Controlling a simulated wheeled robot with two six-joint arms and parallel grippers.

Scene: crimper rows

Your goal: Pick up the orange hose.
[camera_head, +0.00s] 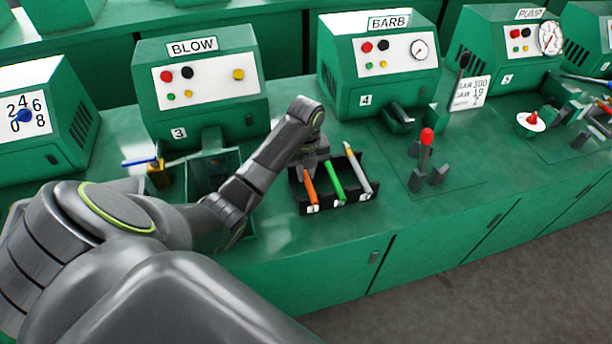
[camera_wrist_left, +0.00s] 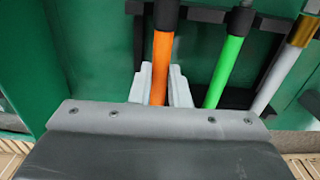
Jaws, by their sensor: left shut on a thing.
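The orange hose (camera_head: 310,190) lies in the first slot of a black rack on the green bench, left of a green hose (camera_head: 334,184) and a grey hose (camera_head: 356,175). My left gripper (camera_head: 313,168) reaches down over the rack from above. In the left wrist view, its light grey fingers (camera_wrist_left: 161,88) stand on both sides of the orange hose (camera_wrist_left: 161,58) and are shut on it. The far end of the hose still lies at the rack's dark edge in that view. My right gripper is in neither view.
The black rack (camera_head: 368,198) stands near the bench's front edge. The BARB machine (camera_head: 345,75) and the BLOW machine (camera_head: 150,112) stand behind it. A red-knobbed lever (camera_head: 427,138) rises to the right. Bare bench lies between rack and lever.

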